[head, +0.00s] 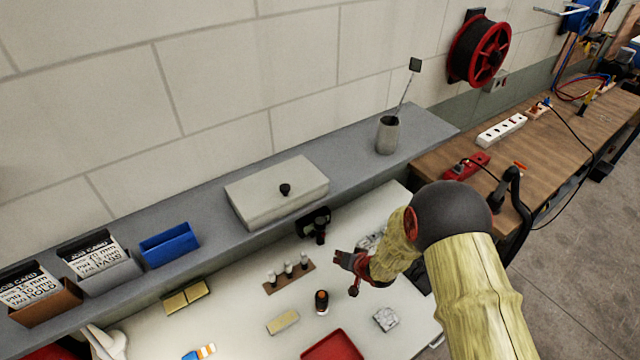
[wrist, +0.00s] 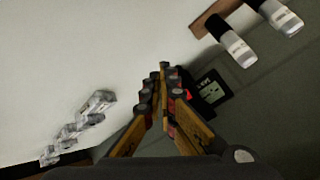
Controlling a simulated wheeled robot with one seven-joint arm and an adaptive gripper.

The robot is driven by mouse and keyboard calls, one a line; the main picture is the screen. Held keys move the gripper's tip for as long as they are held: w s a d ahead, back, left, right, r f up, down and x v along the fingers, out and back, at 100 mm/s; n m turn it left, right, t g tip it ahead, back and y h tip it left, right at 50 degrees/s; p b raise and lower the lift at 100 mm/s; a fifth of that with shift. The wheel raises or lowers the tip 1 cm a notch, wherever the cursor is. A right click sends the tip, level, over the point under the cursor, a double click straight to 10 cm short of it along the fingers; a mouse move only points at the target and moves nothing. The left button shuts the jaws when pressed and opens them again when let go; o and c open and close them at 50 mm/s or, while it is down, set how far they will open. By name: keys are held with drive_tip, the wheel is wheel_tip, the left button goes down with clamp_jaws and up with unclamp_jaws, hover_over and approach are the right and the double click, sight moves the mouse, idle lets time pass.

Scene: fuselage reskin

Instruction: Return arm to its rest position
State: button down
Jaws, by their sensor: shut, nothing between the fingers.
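My arm (head: 470,285), in a yellowish sleeve with a dark round joint, reaches in from the lower right in the head view. My gripper (head: 350,267) is above the white bench top, to the right of a small brown rack of bottles (head: 289,277). In the wrist view, the two fingers of my gripper (wrist: 163,75) meet at their tips, shut with nothing between them. A dark device with a small display (wrist: 210,93) lies behind the fingers there. White-labelled bottles (wrist: 238,48) are at the upper right, apart from the fingers.
A grey shelf (head: 215,258) behind carries a lidded box (head: 277,190), a cup (head: 388,135) and a blue bin (head: 169,245). A wooden bench (head: 440,160) adjoins at right.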

drive_tip(key=w+d+r+h+b, duration=0.1)
drive_tip(key=d+r, duration=0.2)
drive_tip(key=r, duration=0.4)
drive_tip(key=w+d+r+h+b, duration=0.1)
drive_tip(key=d+r+h, duration=0.1)
drive_tip(key=d+r, duration=0.35)
drive_tip(key=s+d+r+h+b, duration=0.1)
drive_tip(key=s+r, duration=0.3)
drive_tip(key=r, duration=0.3)
drive_tip(key=s+d+r+h+b, duration=0.1)
drive_tip(key=s+d+r, duration=0.1)
drive_tip(key=s+r, duration=0.3)
drive_tip(key=s+r+n+g+b, duration=0.1)
drive_tip(key=s+r, duration=0.4)
drive_tip(key=s, duration=0.7)
drive_tip(key=s+r+g+b, duration=0.1)
drive_tip(key=s+r, duration=0.4)
drive_tip(key=s, duration=0.7)
drive_tip(key=shift+s+d+n+y+b, duration=0.2)
drive_tip(key=shift+s+n+y+b, duration=0.1)
drive_tip(key=shift+s+n+y, duration=0.1)
drive_tip(key=shift+a, duration=0.1)
